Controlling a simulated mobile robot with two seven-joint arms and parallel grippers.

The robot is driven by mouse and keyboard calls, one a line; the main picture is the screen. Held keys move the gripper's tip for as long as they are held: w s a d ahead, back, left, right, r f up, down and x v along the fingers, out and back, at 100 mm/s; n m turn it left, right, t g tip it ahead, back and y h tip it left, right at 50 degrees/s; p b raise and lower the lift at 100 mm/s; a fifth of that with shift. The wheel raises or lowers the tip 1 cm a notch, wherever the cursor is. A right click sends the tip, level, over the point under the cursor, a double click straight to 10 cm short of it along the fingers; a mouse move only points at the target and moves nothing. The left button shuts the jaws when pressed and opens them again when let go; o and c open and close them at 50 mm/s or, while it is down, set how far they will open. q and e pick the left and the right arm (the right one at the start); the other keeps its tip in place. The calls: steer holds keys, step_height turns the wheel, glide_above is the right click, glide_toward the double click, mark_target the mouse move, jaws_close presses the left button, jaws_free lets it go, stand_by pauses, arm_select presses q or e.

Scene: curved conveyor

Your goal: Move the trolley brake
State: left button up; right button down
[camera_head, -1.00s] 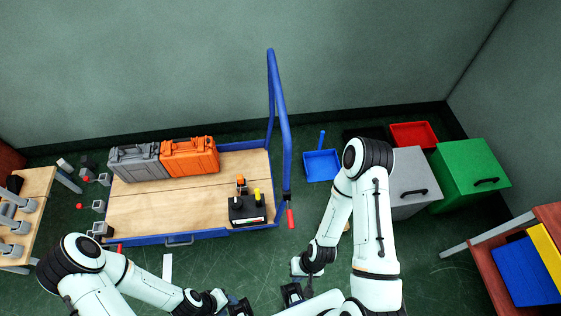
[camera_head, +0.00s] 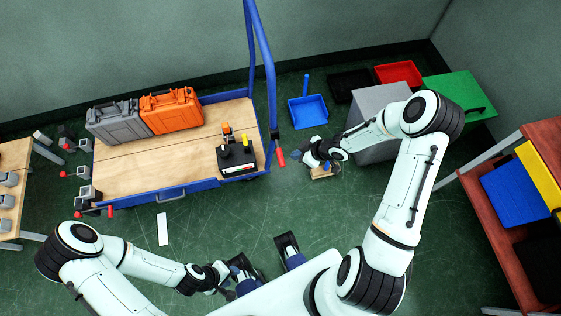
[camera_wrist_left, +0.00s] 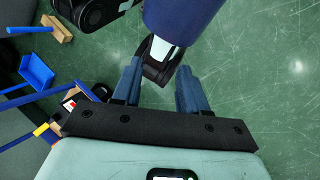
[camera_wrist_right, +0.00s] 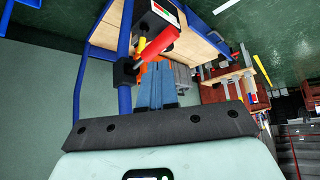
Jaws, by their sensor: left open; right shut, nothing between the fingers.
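The trolley (camera_head: 130,180) has a wooden deck, a blue frame and a tall blue push handle (camera_head: 264,60). The red brake lever (camera_head: 280,157) sticks out at the foot of the push handle. It also shows large in the right wrist view (camera_wrist_right: 160,43), just beyond the fingertips. My right gripper (camera_head: 297,157) is shut and empty, right of the lever; contact cannot be told. Its blue fingers (camera_wrist_right: 156,82) are together in the right wrist view. My left gripper (camera_head: 240,268) is low near my base, open and empty, its fingers apart in the left wrist view (camera_wrist_left: 155,85).
A grey case (camera_head: 117,122), an orange case (camera_head: 170,110) and a black box (camera_head: 237,158) stand on the deck. A blue dustpan (camera_head: 308,111) and a wooden brush (camera_head: 322,172) lie near my right gripper. A grey cabinet (camera_head: 375,105) stands right. The front floor is mostly clear.

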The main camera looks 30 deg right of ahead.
mark_target(282, 158)
arm_select(q)
steer(key=shift+f, duration=0.1)
arm_select(e)
steer(key=shift+w+f, duration=0.1)
arm_select(q)
steer(key=w+f+t+b, duration=0.1)
steer(key=w+f+b, duration=0.2)
steer(key=f+b, duration=0.3)
steer(key=shift+a+b, duration=0.15)
steer(key=shift+b, duration=0.6)
arm_select(e)
steer(key=x, duration=0.6)
steer(key=shift+w+a+f, duration=0.2)
steer(key=shift+w+f, duration=0.05)
arm_select(q)
steer(key=shift+f, duration=0.1)
steer(key=shift+r+p, duration=0.5)
steer(key=shift+r, duration=0.05)
arm_select(e)
steer(key=shift+s+d+f, duration=0.3)
steer(key=shift+s+d, duration=0.2)
steer(key=shift+s, duration=0.1)
steer(key=shift+s+d+f, duration=0.3)
steer(key=shift+s+d, duration=0.2)
steer(key=shift+s, duration=0.1)
